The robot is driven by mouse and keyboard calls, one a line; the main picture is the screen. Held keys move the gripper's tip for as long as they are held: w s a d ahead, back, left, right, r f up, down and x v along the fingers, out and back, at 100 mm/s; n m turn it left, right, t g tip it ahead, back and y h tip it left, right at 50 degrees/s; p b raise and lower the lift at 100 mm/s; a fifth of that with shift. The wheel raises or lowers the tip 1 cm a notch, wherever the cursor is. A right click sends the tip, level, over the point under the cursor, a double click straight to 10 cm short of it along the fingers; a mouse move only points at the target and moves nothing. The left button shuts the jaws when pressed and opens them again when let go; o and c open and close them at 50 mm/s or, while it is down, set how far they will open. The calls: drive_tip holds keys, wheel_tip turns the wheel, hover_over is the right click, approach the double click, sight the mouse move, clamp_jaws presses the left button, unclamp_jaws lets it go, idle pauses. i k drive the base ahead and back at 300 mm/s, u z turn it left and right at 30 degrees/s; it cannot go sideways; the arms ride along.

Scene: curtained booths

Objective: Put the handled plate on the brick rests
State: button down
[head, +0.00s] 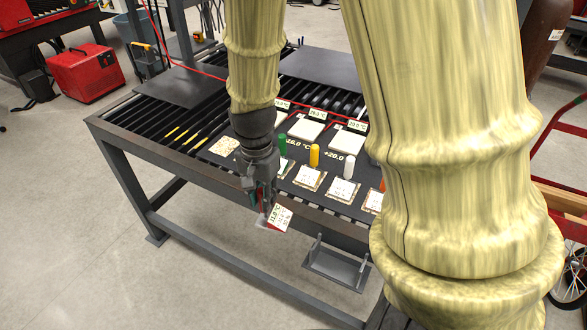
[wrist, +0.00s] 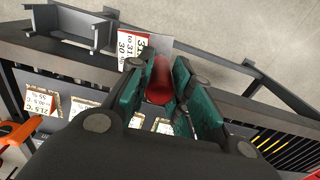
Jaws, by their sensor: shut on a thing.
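My gripper (head: 263,203) hangs just beyond the front edge of the slatted table. In the wrist view its green-padded jaws (wrist: 160,84) are closed around a red handle (wrist: 159,72). This appears to belong to the handled plate, whose grey flat part (wrist: 157,48) shows past the jaws beside a red-and-white label (wrist: 130,48). The label also shows below the gripper in the head view (head: 280,217). Much of the plate is hidden by the jaws. White square blocks (head: 305,130) sit on dark panels behind; I cannot tell which things are the brick rests.
Small cards (head: 309,178) line the table's front, with green, orange and white pegs (head: 348,165) behind them. A grey bracket with uprights (head: 338,266) is at the front, low. A tan tile (head: 224,146) lies left of my arm. Floor at the left front is clear.

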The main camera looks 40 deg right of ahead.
sight(226, 146)
drive_tip(key=i, duration=0.9)
